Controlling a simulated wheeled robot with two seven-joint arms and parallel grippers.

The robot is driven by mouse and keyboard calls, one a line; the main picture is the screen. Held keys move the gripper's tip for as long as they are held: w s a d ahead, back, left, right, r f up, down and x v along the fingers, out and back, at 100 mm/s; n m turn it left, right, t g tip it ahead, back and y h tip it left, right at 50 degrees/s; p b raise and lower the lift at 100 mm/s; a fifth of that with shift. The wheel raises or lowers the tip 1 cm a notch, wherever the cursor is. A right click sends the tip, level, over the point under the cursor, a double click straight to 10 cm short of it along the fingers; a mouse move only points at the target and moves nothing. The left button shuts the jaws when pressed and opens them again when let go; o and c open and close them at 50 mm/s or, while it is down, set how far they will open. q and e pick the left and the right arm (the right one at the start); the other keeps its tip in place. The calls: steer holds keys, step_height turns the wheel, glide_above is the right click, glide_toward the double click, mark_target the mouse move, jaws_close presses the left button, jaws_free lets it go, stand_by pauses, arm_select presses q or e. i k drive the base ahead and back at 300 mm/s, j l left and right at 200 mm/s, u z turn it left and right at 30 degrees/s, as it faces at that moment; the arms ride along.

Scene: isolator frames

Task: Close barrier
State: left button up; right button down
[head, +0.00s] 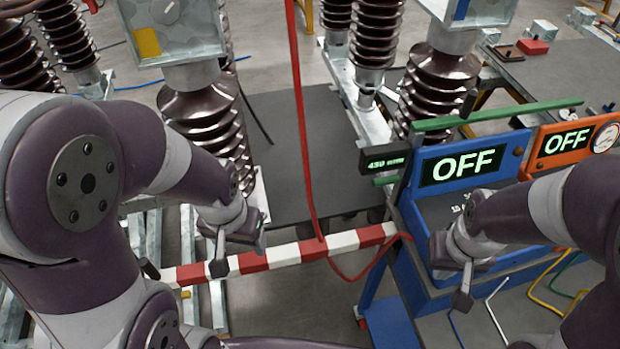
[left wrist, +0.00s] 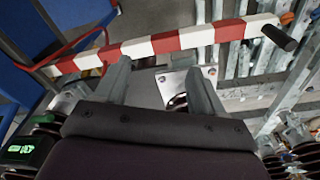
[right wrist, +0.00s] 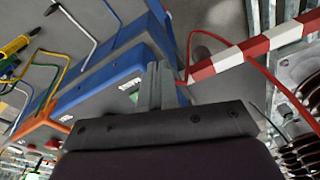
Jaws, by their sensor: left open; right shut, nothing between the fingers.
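The barrier (head: 285,254) is a red-and-white striped bar. In the head view it runs nearly level from the blue cabinet side to the lower left, where a dark handle (head: 150,270) shows at its end. In the left wrist view the barrier (left wrist: 167,43) crosses beyond the fingertips, with the handle (left wrist: 279,37) at right. My left gripper (head: 232,243) is open and empty, apart from the bar. My right gripper (head: 462,275) is shut and empty, in front of the blue cabinet. In the right wrist view the barrier (right wrist: 236,54) lies to the right of its closed fingers (right wrist: 157,80).
A blue cabinet (head: 412,231) with an OFF display stands at right, with an orange OFF panel (head: 545,168) beside it. A red cable (head: 302,120) hangs down to the bar and loops below it. Brown ribbed insulators (head: 437,90) stand behind. A grey slab (head: 290,140) lies beyond the bar.

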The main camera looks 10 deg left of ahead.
mark_target(196, 273)
steer(key=i+j+u, duration=0.1)
steer(key=j+u, duration=0.2)
steer(key=u, duration=0.15)
steer(key=i+j+u, duration=0.15)
steer(key=j+u, duration=0.15)
steer(key=u, duration=0.15)
